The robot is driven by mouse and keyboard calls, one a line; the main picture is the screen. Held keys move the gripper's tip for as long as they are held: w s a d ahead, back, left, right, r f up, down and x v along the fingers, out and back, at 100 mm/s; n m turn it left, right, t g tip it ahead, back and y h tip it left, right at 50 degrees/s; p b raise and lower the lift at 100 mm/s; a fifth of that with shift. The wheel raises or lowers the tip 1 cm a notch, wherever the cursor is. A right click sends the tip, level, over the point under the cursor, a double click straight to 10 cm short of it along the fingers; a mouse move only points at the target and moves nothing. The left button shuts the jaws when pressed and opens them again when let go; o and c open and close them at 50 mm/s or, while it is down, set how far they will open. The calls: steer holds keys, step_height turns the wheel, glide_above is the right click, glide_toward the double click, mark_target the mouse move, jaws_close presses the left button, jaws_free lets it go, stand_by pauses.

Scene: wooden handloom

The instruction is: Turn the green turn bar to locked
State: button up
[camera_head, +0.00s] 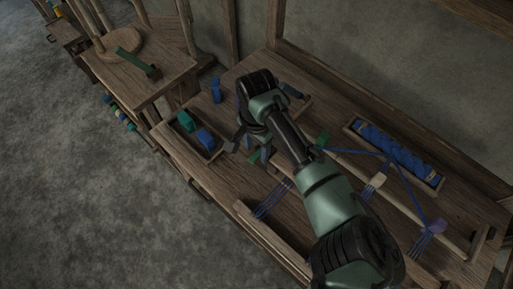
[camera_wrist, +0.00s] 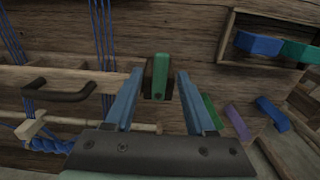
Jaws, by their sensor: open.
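The green turn bar (camera_wrist: 160,76) shows in the wrist view as a short upright bar with a dark dot near its lower end. It sits against a dark block on the edge of a wooden beam. My gripper (camera_wrist: 160,88) is open, with one blue-grey finger on each side of the bar and a visible gap on both sides in the picture. I cannot tell whether the fingertips reach its depth. In the head view my gripper (camera_head: 250,146) is over the loom table near the small tray, and it and the arm largely hide the bar.
A tray (camera_head: 219,153) with blue and green pieces lies beside my gripper. A black handle (camera_wrist: 60,89) and blue cords (camera_wrist: 101,30) are left of the bar in the wrist view. A long tray (camera_head: 440,185) of blue yarn lies at the back right.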

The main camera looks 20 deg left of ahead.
steer(key=shift+f, duration=0.7)
jaws_close()
